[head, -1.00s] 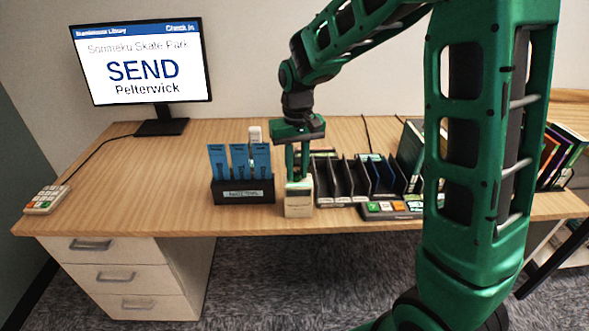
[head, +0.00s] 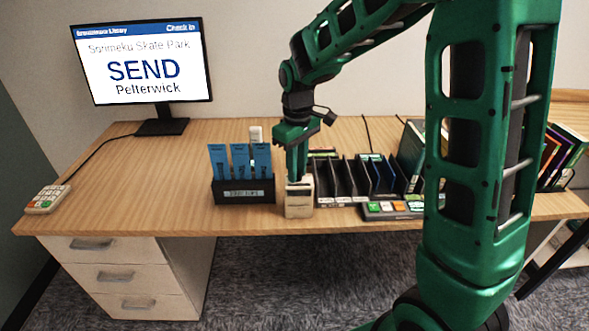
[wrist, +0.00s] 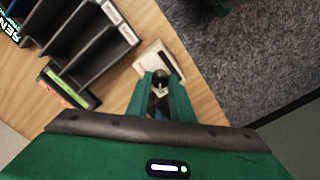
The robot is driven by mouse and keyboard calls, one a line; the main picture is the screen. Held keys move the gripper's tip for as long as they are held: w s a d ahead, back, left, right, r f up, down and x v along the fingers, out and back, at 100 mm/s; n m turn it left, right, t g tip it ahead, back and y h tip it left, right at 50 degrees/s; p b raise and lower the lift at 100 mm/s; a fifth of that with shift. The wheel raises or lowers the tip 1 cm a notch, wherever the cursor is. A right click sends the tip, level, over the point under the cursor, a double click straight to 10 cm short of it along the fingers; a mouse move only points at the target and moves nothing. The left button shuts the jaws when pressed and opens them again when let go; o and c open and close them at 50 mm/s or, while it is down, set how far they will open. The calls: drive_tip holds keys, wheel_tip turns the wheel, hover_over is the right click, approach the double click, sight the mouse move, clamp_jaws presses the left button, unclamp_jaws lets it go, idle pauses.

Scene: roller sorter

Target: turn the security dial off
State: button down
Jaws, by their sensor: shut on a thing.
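A small cream box (head: 298,206) stands near the front edge of the desk, right of the holder with blue slips. My gripper (head: 297,178) points straight down onto its top. In the wrist view, the fingers of my gripper (wrist: 161,84) are closed around a small dark dial (wrist: 160,77) on the top of the cream box (wrist: 149,57). The fingers hide most of the dial, and I cannot read its setting.
A black holder with blue slips (head: 244,192) stands close on the left. Dark upright dividers (head: 347,178) and a button panel (head: 388,209) are close on the right. A monitor (head: 141,60) and a keypad (head: 47,199) are farther left.

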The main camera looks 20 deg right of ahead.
drive_tip(key=shift+w, duration=0.1)
drive_tip(key=c, duration=1.6)
unclamp_jaws()
drive_tip(key=shift+o, duration=0.2)
wheel_tip(320, 180, up, 11)
drive_tip(key=shift+f, duration=0.15)
drive_tip(key=s+d+f+m, duration=0.2)
drive_tip(key=s+d+m, duration=0.2)
drive_tip(key=s, duration=0.6)
drive_tip(key=s+d+f+m, duration=0.1)
drive_tip(key=s+d+m, duration=0.3)
drive_tip(key=s+d, duration=0.3)
drive_tip(key=s+d+f+m, duration=0.2)
drive_tip(key=s+d+m, duration=0.2)
drive_tip(key=s, duration=0.9)
drive_tip(key=shift+s+d+f, duration=0.25)
drive_tip(key=shift+d+f, duration=0.05)
drive_tip(key=shift+d, duration=0.7)
